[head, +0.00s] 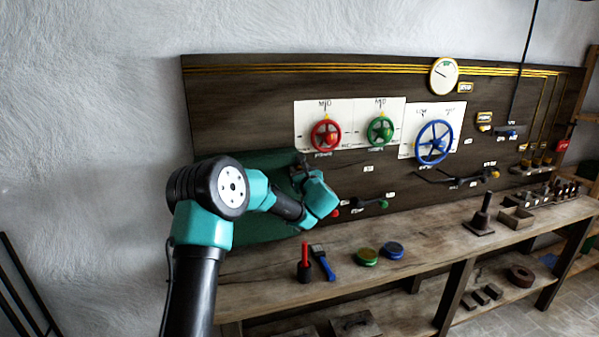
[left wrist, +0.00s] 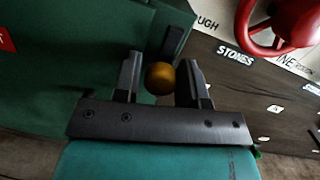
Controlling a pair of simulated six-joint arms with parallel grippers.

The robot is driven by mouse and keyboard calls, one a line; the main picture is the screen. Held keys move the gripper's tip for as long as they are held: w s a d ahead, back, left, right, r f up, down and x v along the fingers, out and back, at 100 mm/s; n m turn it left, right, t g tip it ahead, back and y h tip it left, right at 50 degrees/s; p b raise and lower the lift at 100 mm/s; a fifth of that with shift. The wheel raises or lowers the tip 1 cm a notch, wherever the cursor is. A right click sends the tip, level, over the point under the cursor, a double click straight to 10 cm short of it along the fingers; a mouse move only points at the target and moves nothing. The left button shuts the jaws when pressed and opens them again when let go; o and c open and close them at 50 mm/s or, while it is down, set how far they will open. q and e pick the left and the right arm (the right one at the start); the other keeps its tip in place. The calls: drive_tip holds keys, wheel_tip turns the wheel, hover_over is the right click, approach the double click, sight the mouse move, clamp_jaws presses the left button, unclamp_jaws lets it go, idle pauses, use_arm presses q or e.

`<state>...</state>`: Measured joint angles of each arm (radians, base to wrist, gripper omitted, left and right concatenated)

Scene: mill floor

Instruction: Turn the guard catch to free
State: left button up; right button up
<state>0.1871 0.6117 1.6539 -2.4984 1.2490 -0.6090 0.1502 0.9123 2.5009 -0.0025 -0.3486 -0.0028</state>
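In the left wrist view a round brass-coloured knob (left wrist: 160,78) sits at the end of a short dark lever (left wrist: 175,42), at the edge of a green guard panel (left wrist: 90,60). This looks like the guard catch. My left gripper (left wrist: 162,80) is open. Its two fingers stand either side of the knob, with a small gap on each side; I cannot tell how deep the knob lies between them. In the head view my left gripper (head: 299,168) is at the green guard (head: 258,168) and hides the catch. My right gripper is not in view.
A red handwheel (head: 326,135) is just right of the gripper, with green (head: 380,130) and blue (head: 434,142) wheels further along the dark board. Below, the bench (head: 440,245) carries a red-handled tool (head: 305,262), a brush (head: 322,262) and two round tins.

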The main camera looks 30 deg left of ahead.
use_arm(q)
drive_tip(key=shift+o, duration=1.4)
drive_tip(key=v, duration=1.7)
drive_tip(key=shift+d, duration=0.25)
drive_tip(key=shift+f, duration=0.1)
